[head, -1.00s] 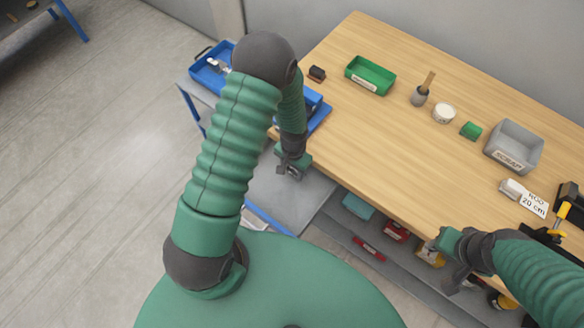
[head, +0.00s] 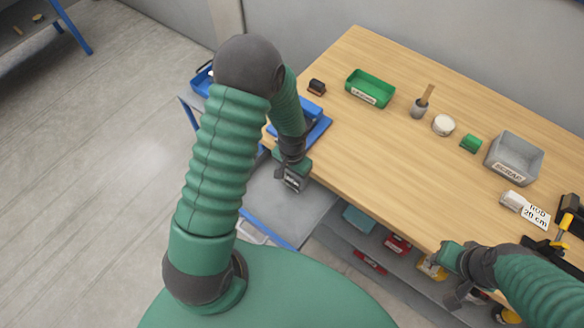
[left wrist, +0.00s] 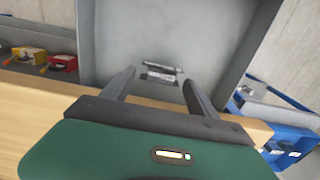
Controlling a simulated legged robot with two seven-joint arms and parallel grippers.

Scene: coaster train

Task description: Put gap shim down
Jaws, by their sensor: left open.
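My left gripper (head: 293,184) is over a grey flat surface (head: 262,205) beside the near left end of the wooden table. In the left wrist view its two fingers (left wrist: 158,77) are spread apart. A small flat metallic piece (left wrist: 160,73), perhaps the gap shim, lies on the grey surface between and just beyond the fingertips. I see a gap between it and each finger. The piece is hidden from the head view. My right gripper (head: 445,262) is at the table's front edge at the lower right; its jaws are not clear.
The wooden table (head: 400,160) holds a green tray (head: 370,88), a grey bin (head: 514,158), a cup with a brush (head: 420,106) and a green block (head: 471,143). A blue tray (head: 318,128) is beside my left forearm. Boxes sit on a shelf below.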

